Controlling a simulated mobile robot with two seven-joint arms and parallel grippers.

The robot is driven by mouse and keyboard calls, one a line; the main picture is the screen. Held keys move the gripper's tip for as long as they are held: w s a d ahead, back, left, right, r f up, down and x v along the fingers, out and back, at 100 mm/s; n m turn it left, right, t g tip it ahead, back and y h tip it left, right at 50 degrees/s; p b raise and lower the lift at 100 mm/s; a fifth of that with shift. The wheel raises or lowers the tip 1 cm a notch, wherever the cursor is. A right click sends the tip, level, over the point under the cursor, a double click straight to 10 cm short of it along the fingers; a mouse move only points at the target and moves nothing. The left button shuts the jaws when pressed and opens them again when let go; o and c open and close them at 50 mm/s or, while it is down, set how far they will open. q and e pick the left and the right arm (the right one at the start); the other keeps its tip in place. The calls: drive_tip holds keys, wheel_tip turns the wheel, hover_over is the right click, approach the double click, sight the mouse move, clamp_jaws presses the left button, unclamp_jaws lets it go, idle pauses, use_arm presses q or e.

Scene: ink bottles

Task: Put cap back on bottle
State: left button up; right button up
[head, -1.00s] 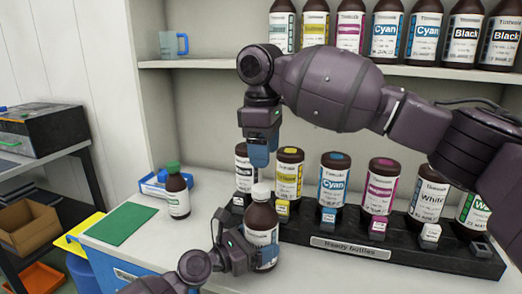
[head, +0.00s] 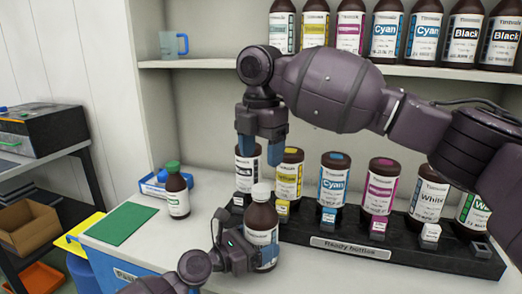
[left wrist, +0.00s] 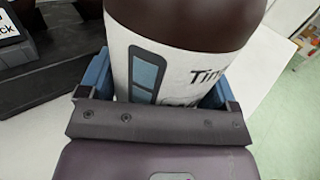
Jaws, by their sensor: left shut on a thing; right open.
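A brown bottle (head: 262,222) with a white and blue label stands upright near the counter's front edge. A pale cap (head: 261,192) sits on its top; I cannot tell how tightly. My left gripper (head: 250,252) is shut around the bottle's lower body. In the left wrist view, the blue fingers (left wrist: 155,82) lie on either side of the bottle (left wrist: 180,70), whose top is out of frame. My right gripper (head: 262,150) hangs above and behind the cap, pointing down, open and empty, with its two blue fingers apart.
A black rack (head: 420,258) holds several labelled ink bottles behind and right of the held bottle. A green-capped bottle (head: 176,192) stands to the left, near a blue tray (head: 153,186) and a green mat (head: 124,223). More bottles line the shelf (head: 205,63) above.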

sight(261, 187)
drive_tip(key=shift+f, duration=0.1)
idle(0.3)
drive_tip(key=shift+f, duration=3.9)
